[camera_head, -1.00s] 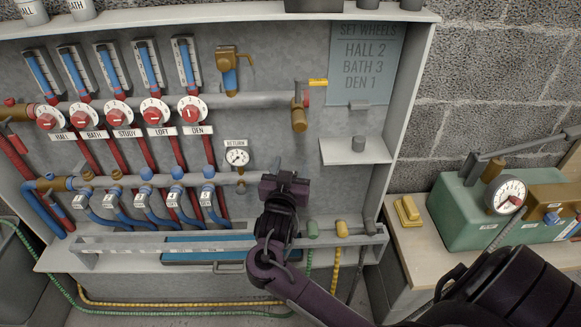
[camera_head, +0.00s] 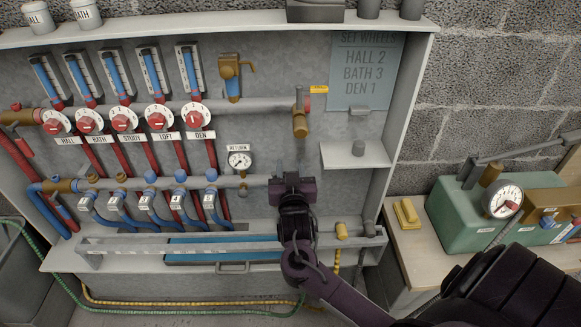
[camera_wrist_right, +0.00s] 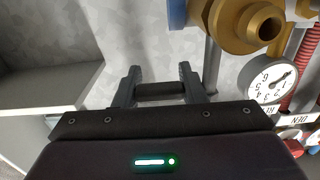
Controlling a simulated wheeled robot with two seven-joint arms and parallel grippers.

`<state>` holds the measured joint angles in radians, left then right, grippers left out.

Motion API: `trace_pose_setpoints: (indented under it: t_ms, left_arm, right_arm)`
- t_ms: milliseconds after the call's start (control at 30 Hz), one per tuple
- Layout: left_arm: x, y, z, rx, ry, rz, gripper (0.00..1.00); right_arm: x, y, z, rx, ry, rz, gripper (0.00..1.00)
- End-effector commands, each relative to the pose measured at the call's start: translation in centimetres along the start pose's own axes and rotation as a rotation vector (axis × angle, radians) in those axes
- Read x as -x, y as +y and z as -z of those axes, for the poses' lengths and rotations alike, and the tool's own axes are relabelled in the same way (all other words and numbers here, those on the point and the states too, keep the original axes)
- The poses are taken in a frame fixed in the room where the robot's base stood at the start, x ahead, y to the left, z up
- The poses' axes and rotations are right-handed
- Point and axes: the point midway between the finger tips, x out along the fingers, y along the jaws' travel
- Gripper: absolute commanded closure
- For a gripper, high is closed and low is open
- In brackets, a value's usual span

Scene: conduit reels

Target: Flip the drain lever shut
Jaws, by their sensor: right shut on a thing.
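My right gripper (camera_head: 292,188) is at the right end of the lower return pipe (camera_head: 258,181), in front of the grey panel. In the right wrist view its two fingers (camera_wrist_right: 160,82) are closed on a dark bar (camera_wrist_right: 160,91), which looks like the drain lever's handle. A thin grey stem (camera_wrist_right: 210,68) runs from beside the right finger up toward a brass valve body (camera_wrist_right: 232,22). In the head view my gripper hides most of the valve and lever. A small grey upright piece (camera_head: 279,168) shows just left of it. My left gripper is not in view.
The return gauge (camera_head: 239,160) hangs close left of my right gripper. A small grey shelf (camera_head: 335,157) sticks out at the right. A long rack (camera_head: 120,244) with a blue tray (camera_head: 190,249) lies below. A green pump box (camera_head: 465,210) stands on the right bench.

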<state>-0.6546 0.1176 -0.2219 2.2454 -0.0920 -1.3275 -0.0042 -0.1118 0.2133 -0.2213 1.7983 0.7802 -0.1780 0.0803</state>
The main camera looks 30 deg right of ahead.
Motion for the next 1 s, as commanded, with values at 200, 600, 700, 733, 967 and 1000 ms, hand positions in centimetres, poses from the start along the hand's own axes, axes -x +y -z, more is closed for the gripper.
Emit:
trace_pose_setpoints:
  t_ms: [200, 600, 700, 733, 967, 1000]
  left_arm:
    - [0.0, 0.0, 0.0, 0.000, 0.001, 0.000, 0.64]
    - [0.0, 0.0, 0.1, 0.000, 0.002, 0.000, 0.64]
    - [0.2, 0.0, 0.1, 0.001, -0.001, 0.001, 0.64]
    - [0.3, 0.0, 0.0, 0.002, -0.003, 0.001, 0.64]
    - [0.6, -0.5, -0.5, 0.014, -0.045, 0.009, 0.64]
    - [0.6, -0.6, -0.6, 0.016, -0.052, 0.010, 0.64]
  right_arm:
    - [0.0, 0.0, 0.0, 0.000, 0.001, 0.000, 0.55]
    - [0.1, 0.0, 0.0, -0.001, 0.000, -0.001, 0.41]
    - [1.0, -0.1, 0.0, -0.002, -0.001, 0.000, 0.41]
    - [1.4, -0.1, 0.0, -0.002, -0.003, 0.000, 0.41]
    - [5.4, 0.0, 0.0, -0.002, -0.003, -0.001, 0.41]
    - [6.0, 0.0, 0.0, -0.001, -0.003, 0.000, 0.41]
